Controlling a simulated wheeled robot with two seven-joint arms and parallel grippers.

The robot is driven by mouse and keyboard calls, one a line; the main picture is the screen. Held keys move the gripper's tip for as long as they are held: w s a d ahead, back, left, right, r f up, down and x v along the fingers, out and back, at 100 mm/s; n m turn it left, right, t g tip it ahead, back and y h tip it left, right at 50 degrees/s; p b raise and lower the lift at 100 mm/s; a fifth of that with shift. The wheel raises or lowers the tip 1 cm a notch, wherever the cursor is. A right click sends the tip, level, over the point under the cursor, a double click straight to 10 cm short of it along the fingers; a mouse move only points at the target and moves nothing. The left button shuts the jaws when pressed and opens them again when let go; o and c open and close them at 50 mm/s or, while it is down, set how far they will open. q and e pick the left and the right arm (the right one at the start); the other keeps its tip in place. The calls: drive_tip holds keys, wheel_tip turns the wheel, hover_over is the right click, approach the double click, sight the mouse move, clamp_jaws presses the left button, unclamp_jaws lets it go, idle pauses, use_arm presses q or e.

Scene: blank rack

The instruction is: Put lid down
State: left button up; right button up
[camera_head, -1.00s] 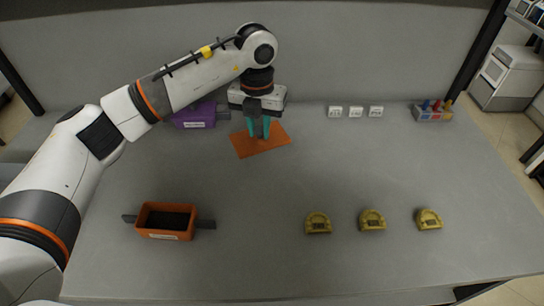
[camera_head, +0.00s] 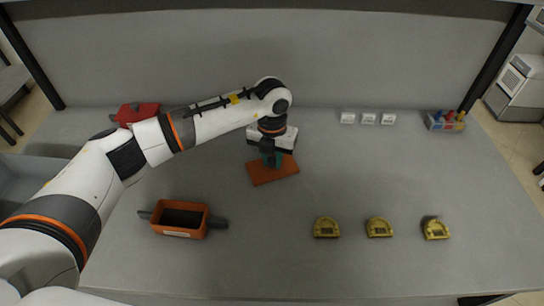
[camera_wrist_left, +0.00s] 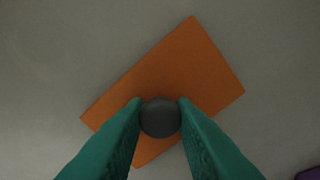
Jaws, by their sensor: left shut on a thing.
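The lid is a flat orange rectangle (camera_head: 285,171) with a round grey knob. In the head view it is near the middle of the table, behind and to the right of the open orange box (camera_head: 181,231). My left gripper (camera_head: 272,161) points down and is shut on the knob. In the left wrist view the teal fingers touch both sides of the knob (camera_wrist_left: 160,118), and the lid (camera_wrist_left: 190,65) lies turned at a slant beneath. I cannot tell whether the lid touches the table. My right gripper is not in view.
A red box (camera_head: 137,113) stands at the back left. White labels (camera_head: 368,118) and a coloured rack (camera_head: 446,121) are at the back. Yellow half-round pieces (camera_head: 379,228) stand at the front right.

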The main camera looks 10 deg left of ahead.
sight(272, 160)
use_arm(q)
drive_tip(key=o, duration=0.9)
drive_tip(key=shift+f, duration=0.1)
drive_tip(key=shift+o, duration=0.2)
drive_tip(key=shift+r, duration=0.2)
wheel_tip(272, 160, up, 12)
drive_tip(key=b, duration=0.1)
drive_tip(key=shift+b, duration=0.4)
